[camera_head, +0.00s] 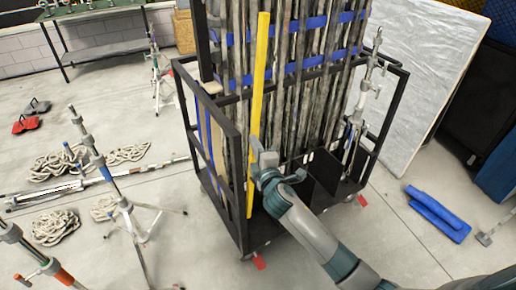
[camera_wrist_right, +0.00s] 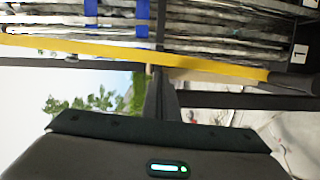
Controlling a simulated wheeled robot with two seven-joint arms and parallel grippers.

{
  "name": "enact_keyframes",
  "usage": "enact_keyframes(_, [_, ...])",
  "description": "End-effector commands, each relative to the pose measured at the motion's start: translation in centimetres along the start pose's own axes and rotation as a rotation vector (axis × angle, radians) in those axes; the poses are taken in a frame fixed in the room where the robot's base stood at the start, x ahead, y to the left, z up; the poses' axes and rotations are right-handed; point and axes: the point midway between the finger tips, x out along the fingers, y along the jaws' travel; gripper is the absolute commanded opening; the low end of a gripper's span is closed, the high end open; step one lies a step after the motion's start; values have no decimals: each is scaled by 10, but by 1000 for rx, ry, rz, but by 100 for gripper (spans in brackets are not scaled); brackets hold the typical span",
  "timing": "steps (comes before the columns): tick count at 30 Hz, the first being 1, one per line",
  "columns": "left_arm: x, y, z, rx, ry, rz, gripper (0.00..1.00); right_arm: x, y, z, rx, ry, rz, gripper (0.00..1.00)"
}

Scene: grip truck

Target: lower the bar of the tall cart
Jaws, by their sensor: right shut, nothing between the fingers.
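The tall cart (camera_head: 240,205) is a black frame on casters, loaded with tall grey poles held by blue bands. A yellow bar (camera_head: 257,95) stands nearly upright at its front left corner, in front of the poles. My left gripper is not in view.
Light stands (camera_head: 125,205) and coiled ropes (camera_head: 55,227) are on the floor at left. A large white panel (camera_head: 420,75) leans at the right. Blue pads (camera_head: 438,213) lie at lower right. Red-marked casters stick out at the cart's base.

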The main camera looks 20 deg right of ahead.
Motion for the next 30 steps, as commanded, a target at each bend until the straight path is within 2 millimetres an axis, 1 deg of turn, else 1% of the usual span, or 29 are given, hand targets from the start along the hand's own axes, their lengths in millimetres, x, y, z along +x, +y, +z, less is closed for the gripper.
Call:
enact_keyframes(1, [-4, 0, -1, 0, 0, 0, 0, 7, 2, 0, 1, -1, -1, 0])
enact_keyframes(3, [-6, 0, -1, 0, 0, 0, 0, 15, 2, 0, 0, -1, 1, 0])
enact_keyframes(9, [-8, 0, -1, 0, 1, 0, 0, 28, 1, 0, 0, 0, 0, 0])
enact_keyframes(23, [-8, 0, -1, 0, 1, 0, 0, 31, 0, 1, 2, 0, 0, 0])
enact_keyframes(26, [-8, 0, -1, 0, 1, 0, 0, 32, 0, 5, 9, -1, -2, 0])
enact_keyframes(30, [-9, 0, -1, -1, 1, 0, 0, 35, 1, 20, 33, -3, -9, 0])
